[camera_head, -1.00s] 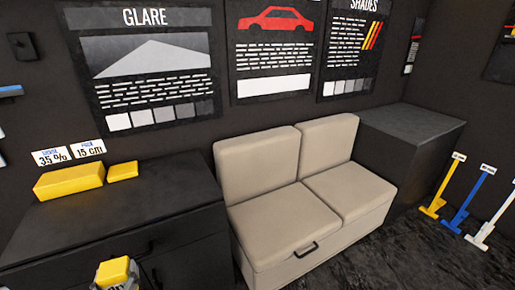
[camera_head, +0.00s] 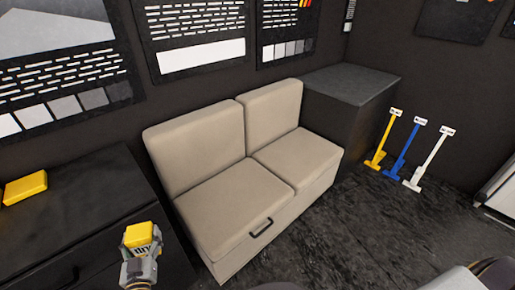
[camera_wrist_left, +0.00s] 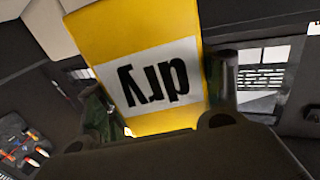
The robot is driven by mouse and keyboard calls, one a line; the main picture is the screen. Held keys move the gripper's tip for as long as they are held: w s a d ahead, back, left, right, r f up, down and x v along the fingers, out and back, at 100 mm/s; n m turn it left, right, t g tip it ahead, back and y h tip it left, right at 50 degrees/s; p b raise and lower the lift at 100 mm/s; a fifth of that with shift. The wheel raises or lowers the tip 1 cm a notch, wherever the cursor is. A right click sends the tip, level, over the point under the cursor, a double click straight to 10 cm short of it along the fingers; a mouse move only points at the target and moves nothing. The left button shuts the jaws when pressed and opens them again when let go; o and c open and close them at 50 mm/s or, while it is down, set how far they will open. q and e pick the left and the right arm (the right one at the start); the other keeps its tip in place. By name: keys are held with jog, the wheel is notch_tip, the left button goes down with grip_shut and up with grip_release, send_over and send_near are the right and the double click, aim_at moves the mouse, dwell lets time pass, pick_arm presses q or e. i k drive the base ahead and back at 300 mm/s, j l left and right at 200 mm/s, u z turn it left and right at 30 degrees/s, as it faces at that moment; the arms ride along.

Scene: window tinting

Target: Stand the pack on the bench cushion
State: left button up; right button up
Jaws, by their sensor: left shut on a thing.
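The pack is a yellow block (camera_head: 142,234) held in my left gripper (camera_head: 140,246) at the lower left of the head view, in front of the black cabinet. In the left wrist view the pack (camera_wrist_left: 130,35) fills the middle, with a white label reading "dry" upside down. My left gripper's fingers (camera_wrist_left: 160,100) are shut on its two sides. The beige bench has two seat cushions, a near left one (camera_head: 232,205) and a far right one (camera_head: 297,160), both bare. The held pack is left of the bench and apart from it. My right gripper does not show clearly.
Another yellow block (camera_head: 25,187) lies on the black cabinet (camera_head: 85,210) at the left. A dark box (camera_head: 345,100) stands right of the bench. Yellow, blue and white long-handled tools (camera_head: 402,150) lean farther right. The dark floor (camera_head: 340,225) before the bench is open.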

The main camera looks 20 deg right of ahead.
aim_at(299, 162)
jog(key=i+l+z, duration=0.25)
jog(key=z, duration=0.15)
jog(key=i+l+z, duration=0.15)
jog(key=i+z, duration=0.25)
jog(key=i+l+z, duration=0.1)
jog(key=i+z, duration=0.15)
jog(key=z, duration=0.2)
jog(key=i+z, duration=0.4)
jog(key=i+j+z, duration=0.15)
jog(key=z, duration=0.25)
